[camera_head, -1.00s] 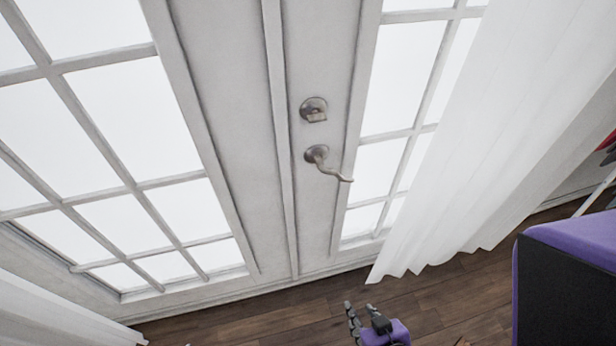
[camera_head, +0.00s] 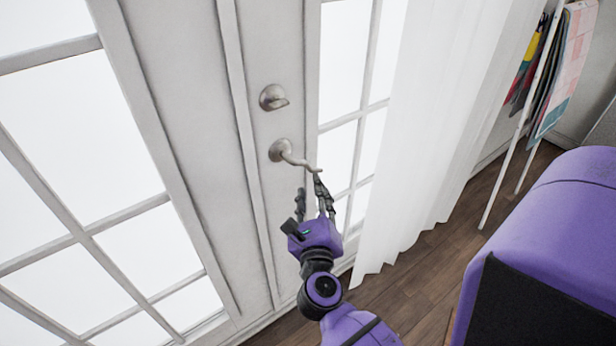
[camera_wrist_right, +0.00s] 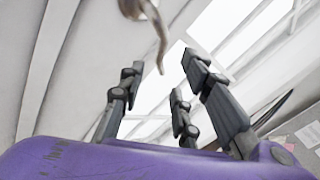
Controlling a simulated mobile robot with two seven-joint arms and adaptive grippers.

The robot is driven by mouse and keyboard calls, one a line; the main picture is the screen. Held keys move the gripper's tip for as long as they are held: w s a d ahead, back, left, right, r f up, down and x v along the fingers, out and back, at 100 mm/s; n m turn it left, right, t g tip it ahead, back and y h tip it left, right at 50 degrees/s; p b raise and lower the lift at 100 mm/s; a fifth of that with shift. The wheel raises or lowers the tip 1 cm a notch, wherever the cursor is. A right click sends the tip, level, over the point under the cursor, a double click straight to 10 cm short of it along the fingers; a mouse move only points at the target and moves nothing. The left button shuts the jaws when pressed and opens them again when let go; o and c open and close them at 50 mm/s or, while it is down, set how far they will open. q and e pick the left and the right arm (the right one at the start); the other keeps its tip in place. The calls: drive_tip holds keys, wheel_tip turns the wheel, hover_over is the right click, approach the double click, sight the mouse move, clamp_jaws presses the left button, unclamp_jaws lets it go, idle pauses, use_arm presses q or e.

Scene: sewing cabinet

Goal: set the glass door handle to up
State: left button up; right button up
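The glass door handle (camera_head: 295,159) is a metal lever on a round rose on the white door. The lever points right and slightly down in the head view. My right gripper (camera_head: 311,187) is just below the lever's free end, fingers pointing up at it, open. In the right wrist view the handle (camera_wrist_right: 150,28) hangs from the top edge, its tip reaching toward the gap between the spread fingers (camera_wrist_right: 160,74). The fingers hold nothing; I cannot tell whether one touches the lever. My left gripper is not in view.
A round metal lock (camera_head: 272,97) sits above the handle. A white curtain (camera_head: 440,130) hangs right of the door. A white rack (camera_head: 520,125) with hanging cloths stands farther right. Wooden floor (camera_head: 420,270) shows between the curtain and the lower edge.

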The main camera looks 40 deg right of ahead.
sight(310, 171)
drive_tip(key=x, duration=0.7)
drive_tip(key=shift+w+d+p, duration=0.25)
drive_tip(key=shift+w+p, duration=0.05)
drive_tip(key=shift+p, duration=0.1)
clamp_jaws()
